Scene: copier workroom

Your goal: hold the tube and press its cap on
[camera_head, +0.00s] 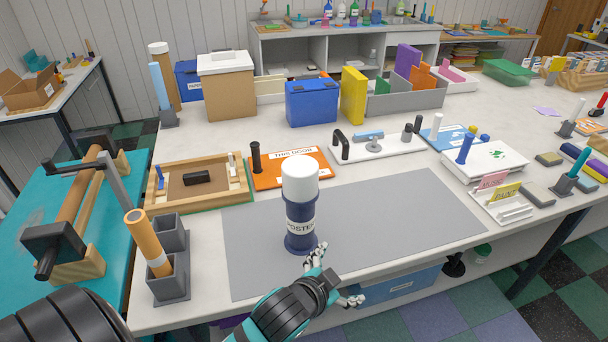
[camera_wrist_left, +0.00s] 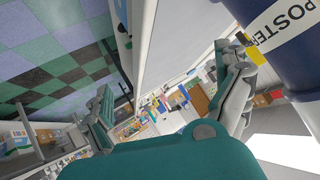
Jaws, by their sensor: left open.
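The navy poster tube (camera_head: 300,236) stands upright on the grey mat (camera_head: 400,215), with a white "POSTER" label around it. A white cap (camera_head: 300,180) sits on its top end; I cannot tell how deeply it is seated. My left gripper (camera_head: 342,273) is open and empty, low at the tube's front right. In the left wrist view, the tube (camera_wrist_left: 285,60) is at the upper right, outside the open fingers (camera_wrist_left: 172,70), with one finger close beside it. I cannot tell whether that finger touches it. My right gripper is not in view.
An orange tube stands in a grey holder (camera_head: 170,285) at left. Behind the mat are a wooden tray (camera_head: 240,180), an orange board (camera_head: 310,160) and a white board with a black handle (camera_head: 385,150). A card rack (camera_head: 500,208) stands right. The mat's right half is clear.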

